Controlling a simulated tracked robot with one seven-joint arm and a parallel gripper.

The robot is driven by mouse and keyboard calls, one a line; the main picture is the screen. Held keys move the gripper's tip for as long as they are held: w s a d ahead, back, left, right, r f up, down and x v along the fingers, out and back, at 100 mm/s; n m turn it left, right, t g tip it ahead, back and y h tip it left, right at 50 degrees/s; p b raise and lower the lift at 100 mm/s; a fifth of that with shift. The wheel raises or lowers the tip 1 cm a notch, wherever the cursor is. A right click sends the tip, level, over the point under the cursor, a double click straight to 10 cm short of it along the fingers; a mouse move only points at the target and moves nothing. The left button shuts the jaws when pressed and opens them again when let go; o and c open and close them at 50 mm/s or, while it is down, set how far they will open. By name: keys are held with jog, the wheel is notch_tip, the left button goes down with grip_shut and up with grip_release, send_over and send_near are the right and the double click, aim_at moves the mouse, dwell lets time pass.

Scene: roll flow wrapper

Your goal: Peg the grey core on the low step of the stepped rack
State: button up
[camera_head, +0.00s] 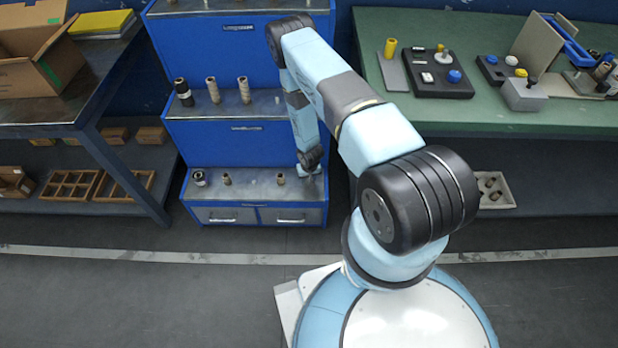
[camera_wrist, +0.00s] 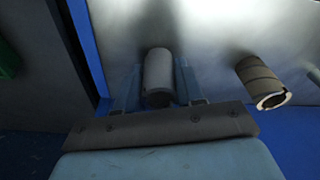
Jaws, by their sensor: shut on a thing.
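The stepped rack (camera_head: 222,130) is blue with metal-topped steps. My gripper (camera_head: 311,172) is low at the right end of its low step (camera_head: 253,184). In the wrist view, my gripper (camera_wrist: 158,72) is shut on the grey core (camera_wrist: 158,80), a short plain cylinder with one finger on each side of it. The core is right over or at the metal surface of the step; I cannot tell whether it touches or sits around a peg. In the head view the core is mostly hidden by my gripper.
A brown core (camera_head: 281,179) stands just left of my gripper, also in the wrist view (camera_wrist: 262,82). Another small brown core (camera_head: 227,178) and a dark roll (camera_head: 199,178) stand farther left. Several taller rolls (camera_head: 213,90) stand on the middle step. A green bench (camera_head: 500,120) is at right.

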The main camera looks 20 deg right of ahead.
jog(key=shift+f, duration=0.1)
dwell(0.5)
jog(key=o, duration=1.2)
jog(key=shift+o, duration=0.2)
jog(key=o, duration=0.4)
jog(key=shift+r, duration=4)
